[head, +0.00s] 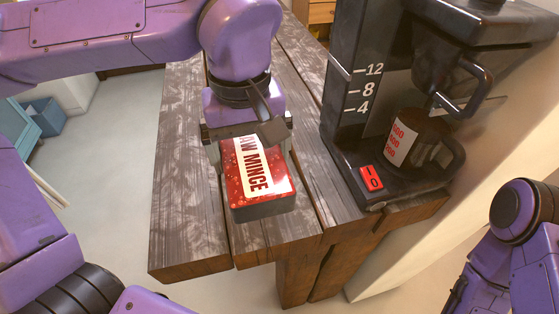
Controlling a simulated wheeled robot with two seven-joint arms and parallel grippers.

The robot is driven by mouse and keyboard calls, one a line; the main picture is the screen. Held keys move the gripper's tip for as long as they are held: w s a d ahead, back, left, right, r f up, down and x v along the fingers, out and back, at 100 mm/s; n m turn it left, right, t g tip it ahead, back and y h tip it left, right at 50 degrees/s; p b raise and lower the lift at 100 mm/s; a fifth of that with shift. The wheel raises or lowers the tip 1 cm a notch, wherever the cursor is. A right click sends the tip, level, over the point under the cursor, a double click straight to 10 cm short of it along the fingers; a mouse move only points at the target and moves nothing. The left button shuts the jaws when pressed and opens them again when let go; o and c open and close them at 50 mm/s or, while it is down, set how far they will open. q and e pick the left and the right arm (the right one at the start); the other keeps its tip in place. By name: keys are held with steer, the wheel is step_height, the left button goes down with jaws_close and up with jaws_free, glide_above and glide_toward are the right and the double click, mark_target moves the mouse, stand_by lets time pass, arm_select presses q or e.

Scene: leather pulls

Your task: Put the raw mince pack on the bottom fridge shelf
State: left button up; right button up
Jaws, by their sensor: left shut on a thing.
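The raw mince pack (262,182) is a red box with a cream label reading "RAW MINCE" and dark sides. It is at the near end of the wooden table, in the middle of the head view. My left gripper (250,152) is shut on the raw mince pack, with its fingers at the pack's two sides. I cannot tell whether the pack touches the table or is slightly above it. My right arm shows at the lower right edge, but its gripper fingers are not in view. No fridge or fridge shelf can be made out.
The plank table (185,190) runs away from me. A black coffee machine (345,115) with a dark jug (425,135) and red switch (371,178) stands right of the pack. A blue box (43,116) is on the floor at left.

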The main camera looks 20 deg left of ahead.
arm_select(q)
steer(key=w+f, duration=0.2)
steer(key=w+d+f, duration=0.1)
steer(key=w+f, duration=0.1)
steer(key=w, duration=0.1)
steer(key=w+d+f, duration=0.1)
steer(key=w+f, duration=0.1)
steer(key=shift+w+f, duration=0.2)
steer(key=shift+f, duration=0.05)
steer(key=f, duration=0.1)
steer(key=s+f, duration=0.1)
steer(key=f, duration=0.1)
steer(key=shift+d, duration=0.15)
steer(key=shift+w+f, duration=0.2)
steer(key=shift+w, duration=0.2)
steer(key=shift+s, duration=0.1)
arm_select(e)
steer(key=shift+w, duration=0.55)
arm_select(q)
steer(key=o, duration=1)
steer(key=shift+s, duration=0.1)
